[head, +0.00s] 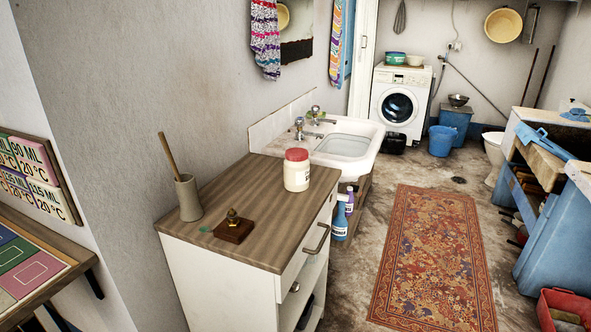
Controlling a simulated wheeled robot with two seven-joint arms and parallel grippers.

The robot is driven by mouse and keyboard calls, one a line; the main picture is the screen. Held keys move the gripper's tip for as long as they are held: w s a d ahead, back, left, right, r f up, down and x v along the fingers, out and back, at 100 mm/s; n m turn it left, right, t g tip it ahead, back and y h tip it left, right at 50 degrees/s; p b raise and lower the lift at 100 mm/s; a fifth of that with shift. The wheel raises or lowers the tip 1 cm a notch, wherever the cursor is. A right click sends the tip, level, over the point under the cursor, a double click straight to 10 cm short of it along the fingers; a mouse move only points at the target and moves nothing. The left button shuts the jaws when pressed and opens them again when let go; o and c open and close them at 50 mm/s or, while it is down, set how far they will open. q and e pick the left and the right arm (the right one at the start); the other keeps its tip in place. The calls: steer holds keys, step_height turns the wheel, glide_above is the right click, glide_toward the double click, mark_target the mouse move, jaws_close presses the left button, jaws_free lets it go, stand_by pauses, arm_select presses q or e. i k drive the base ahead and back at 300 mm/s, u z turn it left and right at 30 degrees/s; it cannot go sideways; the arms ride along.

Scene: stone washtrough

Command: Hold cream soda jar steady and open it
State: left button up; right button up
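A cream-coloured jar (297,175) with a red lid (297,154) stands upright on the wooden top of a white cabinet, near its far right corner. The lid sits on the jar. I cannot read any label on it, so I cannot tell whether it is the cream soda jar. Neither of my grippers shows in the head view, and nothing touches the jar.
On the cabinet top (262,190) stand a grey cup (188,198) with a wooden stick and a brown block (233,230) with a brass piece. A white sink (348,143) adjoins behind. A patterned rug (432,260) lies on the floor at right.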

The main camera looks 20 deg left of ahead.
mark_target(297, 175)
steer(key=z, duration=1.3)
steer(key=i, duration=1.3)
steer(key=u, duration=2.55)
